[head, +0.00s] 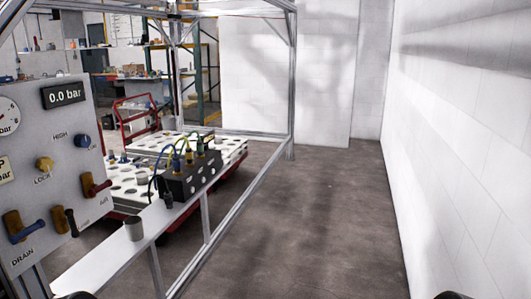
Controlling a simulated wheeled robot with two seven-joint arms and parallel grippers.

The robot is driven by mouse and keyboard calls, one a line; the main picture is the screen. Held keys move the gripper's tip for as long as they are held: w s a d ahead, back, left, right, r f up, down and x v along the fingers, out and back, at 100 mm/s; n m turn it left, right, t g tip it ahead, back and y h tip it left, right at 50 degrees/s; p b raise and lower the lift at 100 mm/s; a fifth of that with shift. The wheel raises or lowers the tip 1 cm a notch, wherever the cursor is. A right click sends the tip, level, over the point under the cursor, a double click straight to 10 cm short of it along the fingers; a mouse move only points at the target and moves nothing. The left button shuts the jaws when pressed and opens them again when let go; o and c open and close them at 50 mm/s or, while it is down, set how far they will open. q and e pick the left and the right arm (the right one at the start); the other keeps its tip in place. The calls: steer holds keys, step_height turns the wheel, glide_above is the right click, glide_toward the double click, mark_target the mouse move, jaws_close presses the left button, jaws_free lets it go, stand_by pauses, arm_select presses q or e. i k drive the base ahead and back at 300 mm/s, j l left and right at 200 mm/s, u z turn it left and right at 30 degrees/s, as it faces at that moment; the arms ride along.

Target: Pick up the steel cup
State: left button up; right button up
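The steel cup (133,228) is a small grey metal cylinder. It stands upright on the narrow white shelf (88,273) at the lower left of the head view, just right of the control panel. Nothing is touching the cup. Neither of my grippers can be made out in the head view. Only small dark rounded shapes show at the bottom edge, left and right.
The grey control panel (50,160) with knobs and levers stands close on the left. A black valve block (190,177) with cables sits farther along the shelf. A metal frame (292,85) rises behind. White perforated trays (232,150) lie beyond. Floor (315,215) to the right is clear.

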mark_target(135, 229)
steer(key=u, duration=0.4)
steer(key=i+l+u, duration=0.35)
steer(key=l, duration=0.25)
steer(key=i+l+u, duration=0.4)
steer(key=l, duration=0.3)
steer(key=i+l, duration=0.15)
steer(key=l, duration=0.25)
steer(key=i+l, duration=0.2)
steer(key=l, duration=0.15)
steer(key=i+l, duration=0.15)
steer(key=l, duration=0.25)
steer(key=i+l, duration=0.2)
steer(key=l, duration=0.2)
